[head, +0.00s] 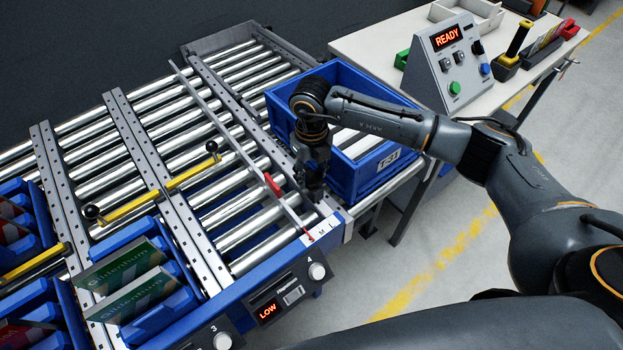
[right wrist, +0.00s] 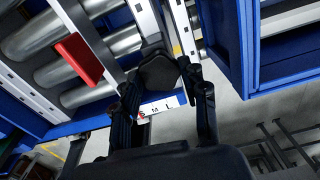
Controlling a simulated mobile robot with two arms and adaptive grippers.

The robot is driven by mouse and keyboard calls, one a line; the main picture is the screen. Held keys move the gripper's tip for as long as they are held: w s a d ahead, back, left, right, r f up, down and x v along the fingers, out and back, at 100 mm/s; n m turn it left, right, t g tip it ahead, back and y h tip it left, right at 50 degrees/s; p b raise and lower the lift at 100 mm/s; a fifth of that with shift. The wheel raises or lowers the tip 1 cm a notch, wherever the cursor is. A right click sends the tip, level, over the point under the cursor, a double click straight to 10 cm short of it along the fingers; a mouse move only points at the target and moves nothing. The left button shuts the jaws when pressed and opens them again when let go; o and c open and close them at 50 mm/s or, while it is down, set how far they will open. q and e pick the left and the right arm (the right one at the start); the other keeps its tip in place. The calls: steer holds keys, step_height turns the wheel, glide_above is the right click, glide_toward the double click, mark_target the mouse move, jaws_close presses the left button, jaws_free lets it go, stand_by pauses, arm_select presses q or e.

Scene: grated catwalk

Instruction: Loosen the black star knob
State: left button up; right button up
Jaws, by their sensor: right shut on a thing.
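The black star knob (right wrist: 158,72) shows in the right wrist view, at the far end of my gripper, between its two fingers. My right gripper (right wrist: 165,92) is shut on it, one finger on each side. In the head view my right gripper (head: 312,190) points down beside the blue crate, at the right edge of the roller conveyor, and hides the knob there. My left gripper is not in view.
A blue crate (head: 352,183) stands just right of my gripper. A red piece (head: 272,185) sits on the guide rail to its left. An S, M, L scale (head: 321,229) lies in front. A control box (head: 447,65) reading READY stands on the table behind.

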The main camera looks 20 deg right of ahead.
steer(key=n+b, duration=0.2)
steer(key=b, duration=0.1)
steer(key=n+b, duration=0.2)
steer(key=n, duration=0.1)
steer(key=n+b, duration=0.3)
steer(key=shift+f+b, duration=0.25)
steer(key=shift+b, duration=0.05)
steer(key=n+b, duration=0.2)
steer(key=shift+n, duration=0.3)
steer(key=shift+r+n+b, duration=0.2)
steer(key=shift+n+b, duration=0.7)
steer(key=shift+n, duration=0.1)
steer(key=o, duration=1.1)
steer(key=shift+o, duration=0.2)
steer(key=shift+r, duration=0.1)
